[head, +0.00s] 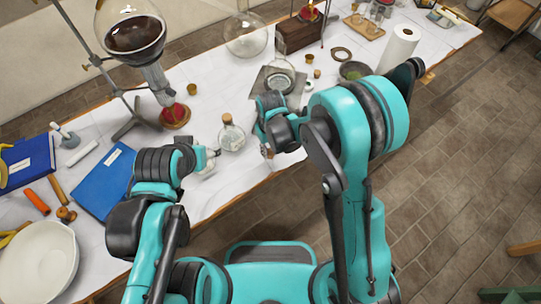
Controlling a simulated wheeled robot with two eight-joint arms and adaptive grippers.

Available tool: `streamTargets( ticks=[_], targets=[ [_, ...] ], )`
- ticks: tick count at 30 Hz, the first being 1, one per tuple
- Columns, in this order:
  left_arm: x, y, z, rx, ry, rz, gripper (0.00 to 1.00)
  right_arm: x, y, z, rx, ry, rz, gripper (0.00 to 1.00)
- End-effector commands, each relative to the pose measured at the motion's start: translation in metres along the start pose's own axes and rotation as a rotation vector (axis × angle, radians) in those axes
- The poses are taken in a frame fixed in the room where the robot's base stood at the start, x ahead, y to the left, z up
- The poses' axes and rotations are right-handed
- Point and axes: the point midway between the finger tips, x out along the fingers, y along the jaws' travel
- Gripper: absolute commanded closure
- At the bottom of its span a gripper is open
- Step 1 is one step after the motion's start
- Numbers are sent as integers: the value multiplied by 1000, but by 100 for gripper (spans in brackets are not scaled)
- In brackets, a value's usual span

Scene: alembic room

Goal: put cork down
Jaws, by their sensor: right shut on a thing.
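My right gripper (267,151) is at the table's front edge, just right of a small round glass flask (231,138). It is shut on a small brownish thing, which looks like the cork and is mostly hidden by the fingers. The flask stands upright on the white-covered table (240,178), with a tan top at its neck. My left gripper (212,155) is low over the table, just left of the flask. Its fingers are small here, and I cannot tell whether they are open or touch the flask.
A large round flask of dark liquid (135,35) hangs on a stand at the back left. Blue books (103,182) and a white bowl (38,262) lie left. A paper roll (398,50) and a dark bowl (354,70) stand right. Some cloth is clear before the flask.

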Motion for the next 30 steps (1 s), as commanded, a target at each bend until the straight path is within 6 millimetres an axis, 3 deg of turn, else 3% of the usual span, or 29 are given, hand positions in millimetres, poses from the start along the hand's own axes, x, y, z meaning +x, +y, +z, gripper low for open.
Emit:
streamTargets(
  ticks=[7, 20, 21, 22, 30],
  targets=[
    [12, 0, 9, 0, 0, 0, 43, 36, 0, 0, 0, 0, 0, 100],
    [16, 0, 11, 0, 0, 0, 43, 42, 1, 0, 0, 0, 0, 100],
    [14, 0, 10, 0, 0, 0, 43, 41, 1, 0, 0, 0, 0, 64],
    [14, 0, 10, 0, 0, 0, 43, 41, 1, 0, 0, 0, 0, 56],
    [14, 0, 10, 0, 0, 0, 43, 40, 1, 0, 0, 0, 0, 54]
  ],
)
